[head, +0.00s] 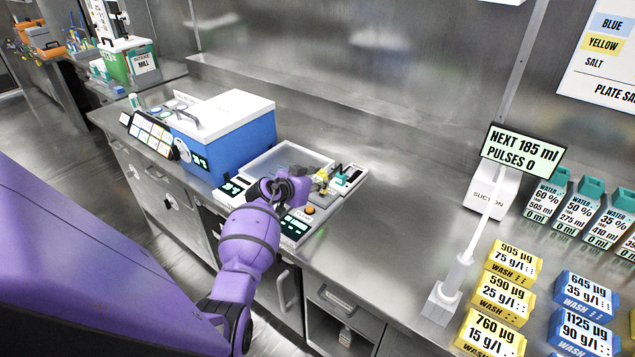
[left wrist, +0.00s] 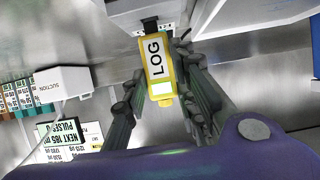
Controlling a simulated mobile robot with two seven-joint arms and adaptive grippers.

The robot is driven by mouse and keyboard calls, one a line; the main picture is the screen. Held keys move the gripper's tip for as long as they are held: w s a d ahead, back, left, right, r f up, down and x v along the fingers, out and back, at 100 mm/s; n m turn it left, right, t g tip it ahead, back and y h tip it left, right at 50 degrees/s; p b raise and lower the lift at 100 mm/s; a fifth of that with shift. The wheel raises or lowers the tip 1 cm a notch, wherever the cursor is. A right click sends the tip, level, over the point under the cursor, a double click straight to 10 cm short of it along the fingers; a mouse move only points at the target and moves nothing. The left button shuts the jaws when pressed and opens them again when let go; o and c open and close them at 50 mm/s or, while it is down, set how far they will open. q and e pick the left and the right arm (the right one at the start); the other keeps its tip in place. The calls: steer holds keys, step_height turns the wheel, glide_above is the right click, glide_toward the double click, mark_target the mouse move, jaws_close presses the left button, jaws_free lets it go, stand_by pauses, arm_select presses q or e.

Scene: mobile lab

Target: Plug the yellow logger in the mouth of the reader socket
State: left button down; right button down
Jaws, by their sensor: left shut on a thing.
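The yellow logger (left wrist: 156,62), marked LOG and with a small lit green window, is between the fingers of my left gripper (left wrist: 163,82) in the left wrist view. My left gripper is shut on it. Its black plug end (left wrist: 150,25) points at a pale grey block with dark slots (left wrist: 140,12), which looks like the reader socket. The plug end is at or very near this block; I cannot tell whether it is inside the mouth. In the head view, my left gripper (head: 302,186) partly hides the logger (head: 320,179). My right gripper is not in view.
A blue box with a white lid (head: 225,125) stands left of the gripper. A suction stand (head: 490,190) with a display, water bottles (head: 548,200) and wash packs (head: 505,295) are to the right. The steel bench between is clear.

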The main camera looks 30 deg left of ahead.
arm_select(q)
steer(key=shift+f, duration=0.85)
stand_by(0.3)
steer(key=c, duration=1.3)
jaws_free()
steer(key=shift+f, duration=0.1)
steer(key=shift+c, duration=0.2)
steer(key=d+v, duration=0.1)
steer(key=v, duration=1.1)
steer(key=shift+a, duration=0.45)
